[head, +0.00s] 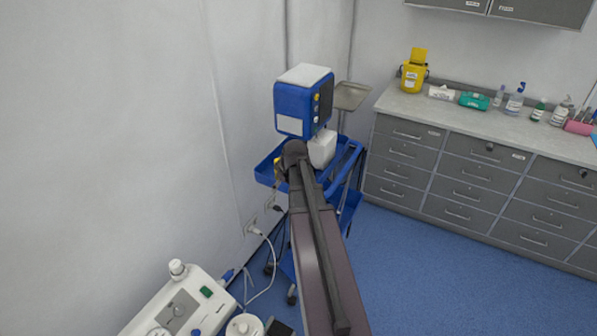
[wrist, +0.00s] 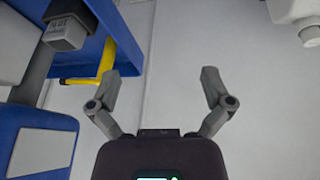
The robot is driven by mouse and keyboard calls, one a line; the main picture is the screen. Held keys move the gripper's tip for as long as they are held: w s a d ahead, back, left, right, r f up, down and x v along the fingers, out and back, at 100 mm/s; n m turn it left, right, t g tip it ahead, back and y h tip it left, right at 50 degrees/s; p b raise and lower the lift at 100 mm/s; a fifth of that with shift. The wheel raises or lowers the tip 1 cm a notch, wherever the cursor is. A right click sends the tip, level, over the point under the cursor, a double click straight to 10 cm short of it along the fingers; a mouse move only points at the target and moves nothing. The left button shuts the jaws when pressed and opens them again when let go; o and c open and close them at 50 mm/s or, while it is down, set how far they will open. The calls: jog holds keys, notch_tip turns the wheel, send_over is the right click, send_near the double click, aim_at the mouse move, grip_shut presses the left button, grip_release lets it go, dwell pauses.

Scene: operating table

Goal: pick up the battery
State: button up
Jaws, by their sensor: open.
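A dark grey block (wrist: 65,30) with printed lettering shows at the upper left of the wrist view, against a blue surface. It may be the battery, but I cannot tell for sure. My gripper (wrist: 160,82) is open in the wrist view, its two fingers spread apart with only a pale wall between them. The block lies to the left of the left finger, apart from it. In the head view my arm reaches to the blue cart (head: 345,165), and its own links hide the gripper. No battery can be made out in the head view.
A blue device (head: 303,101) and a white container (head: 322,148) stand at the cart. A yellow bar (wrist: 105,62) is close to the left finger. A metal tray (head: 351,96) is behind. Grey drawers (head: 455,175) stand right; blue floor (head: 450,280) is clear.

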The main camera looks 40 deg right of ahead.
jog(key=s+d+r+t+h+p, duration=0.1)
jog(key=d+r+p, duration=0.2)
jog(key=d, duration=0.9)
notch_tip(320, 180, up, 3)
jog(key=shift+r+n+p, duration=0.15)
jog(key=shift+n+p, duration=0.15)
jog(key=shift+p, duration=0.1)
jog(key=b+x, duration=0.7)
jog(key=x, duration=0.1)
jog(key=shift+w+f, duration=0.2)
jog(key=shift+f+b, duration=0.1)
jog(key=shift+b, duration=0.2)
jog(key=shift+b+x, duration=2.2)
jog(key=shift+x, duration=0.35)
